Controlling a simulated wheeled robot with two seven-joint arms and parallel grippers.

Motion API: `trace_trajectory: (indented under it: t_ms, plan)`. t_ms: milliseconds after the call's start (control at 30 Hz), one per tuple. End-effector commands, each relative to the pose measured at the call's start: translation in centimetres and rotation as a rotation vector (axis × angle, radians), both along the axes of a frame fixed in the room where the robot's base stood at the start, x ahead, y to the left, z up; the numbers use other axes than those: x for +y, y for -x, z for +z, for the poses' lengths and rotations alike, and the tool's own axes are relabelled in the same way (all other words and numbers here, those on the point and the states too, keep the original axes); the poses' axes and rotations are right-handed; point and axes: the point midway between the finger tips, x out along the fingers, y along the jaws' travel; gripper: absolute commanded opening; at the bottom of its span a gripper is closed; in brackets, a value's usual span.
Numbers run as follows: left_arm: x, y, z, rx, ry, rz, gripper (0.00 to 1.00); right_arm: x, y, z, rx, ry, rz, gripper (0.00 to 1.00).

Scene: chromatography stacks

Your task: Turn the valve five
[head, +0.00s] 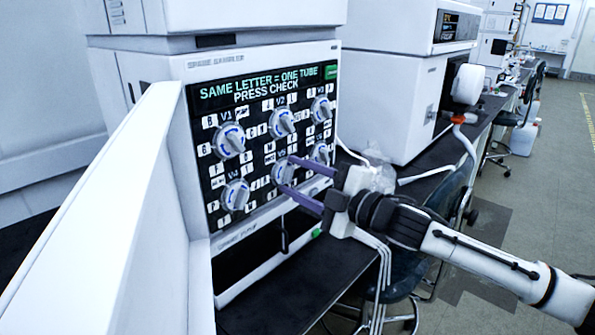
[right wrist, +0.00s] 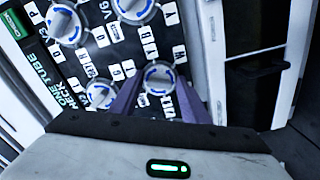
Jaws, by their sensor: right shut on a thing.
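The valve panel (head: 262,150) stands upright on the front of a white instrument, with rows of round grey-and-white knobs. The V5 knob (head: 282,173) is in the middle of the lower row. My right gripper (head: 285,175) reaches in from the right, its two purple fingers shut on the V5 knob, one above and one below. In the right wrist view the V5 knob (right wrist: 158,76) shows between the fingers of my right gripper (right wrist: 157,88), its blue-marked face partly in sight. My left gripper is not in view.
Knobs V4 (head: 235,194) and V6 (head: 320,153) flank V5; V2 (head: 282,122) is above it. A green button (head: 331,72) sits at the screen's top right. A white panel (head: 110,230) juts out at the left. The dark bench (head: 300,275) below is partly clear.

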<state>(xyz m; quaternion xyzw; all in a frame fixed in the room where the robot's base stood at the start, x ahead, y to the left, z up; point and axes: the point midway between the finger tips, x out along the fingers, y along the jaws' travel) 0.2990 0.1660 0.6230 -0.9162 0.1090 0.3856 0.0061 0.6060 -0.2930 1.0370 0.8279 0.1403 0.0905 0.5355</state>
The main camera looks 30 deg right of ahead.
Motion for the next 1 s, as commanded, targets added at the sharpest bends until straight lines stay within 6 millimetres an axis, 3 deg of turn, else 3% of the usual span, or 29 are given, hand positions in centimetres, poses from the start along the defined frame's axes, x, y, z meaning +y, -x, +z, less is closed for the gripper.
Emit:
trace_trajectory:
  t_ms: [300,800,833,1000]
  plan:
    - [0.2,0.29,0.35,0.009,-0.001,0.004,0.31,0.01,0.0,-0.08,0.035,-0.097,-0.001,0.2]
    - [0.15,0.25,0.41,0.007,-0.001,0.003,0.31,0.03,0.01,-0.14,0.041,-0.114,0.0,0.2]
    - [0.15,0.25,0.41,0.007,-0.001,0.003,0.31,0.04,0.01,-0.14,0.041,-0.114,0.0,0.47]
    - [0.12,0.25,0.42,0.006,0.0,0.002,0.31,0.04,0.01,-0.12,0.04,-0.112,0.0,0.48]
